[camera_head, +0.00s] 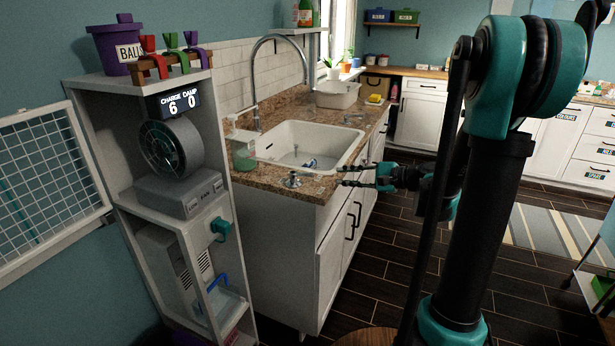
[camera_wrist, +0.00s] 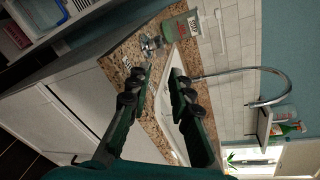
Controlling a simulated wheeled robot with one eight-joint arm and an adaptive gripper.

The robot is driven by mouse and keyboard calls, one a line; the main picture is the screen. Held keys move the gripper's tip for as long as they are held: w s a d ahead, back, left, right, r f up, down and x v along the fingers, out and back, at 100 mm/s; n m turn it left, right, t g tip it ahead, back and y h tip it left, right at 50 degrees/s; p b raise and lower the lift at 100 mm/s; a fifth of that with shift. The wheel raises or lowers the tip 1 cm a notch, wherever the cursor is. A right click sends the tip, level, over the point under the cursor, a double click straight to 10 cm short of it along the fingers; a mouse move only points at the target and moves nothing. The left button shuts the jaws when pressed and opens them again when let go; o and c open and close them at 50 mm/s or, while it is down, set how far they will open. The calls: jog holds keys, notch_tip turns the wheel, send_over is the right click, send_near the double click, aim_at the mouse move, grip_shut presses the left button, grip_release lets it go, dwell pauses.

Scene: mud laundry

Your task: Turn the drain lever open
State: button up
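A small metal fitting (camera_head: 293,180), which looks like the drain lever, stands on the granite counter at the sink's front corner. It also shows in the wrist view (camera_wrist: 150,46), beyond my fingertips. Its handle is too small to tell which way it is turned. The white sink (camera_head: 345,139) has a blue and metal item (camera_head: 310,163) inside it. My gripper (camera_head: 341,175) is open and empty, to the right of the fitting and apart from it, near the counter's front edge. In the wrist view my two fingers (camera_wrist: 163,70) are spread toward the fitting.
A green bottle (camera_head: 243,154) stands behind the fitting. A tall faucet (camera_head: 256,85) arches over the sink, with a white tub (camera_head: 336,94) farther back. A shelf unit (camera_head: 140,193) stands left of the counter. The floor (camera_head: 385,245) right of the cabinet is clear.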

aim_at(298, 175)
jog(key=x, duration=1.4)
grip_shut()
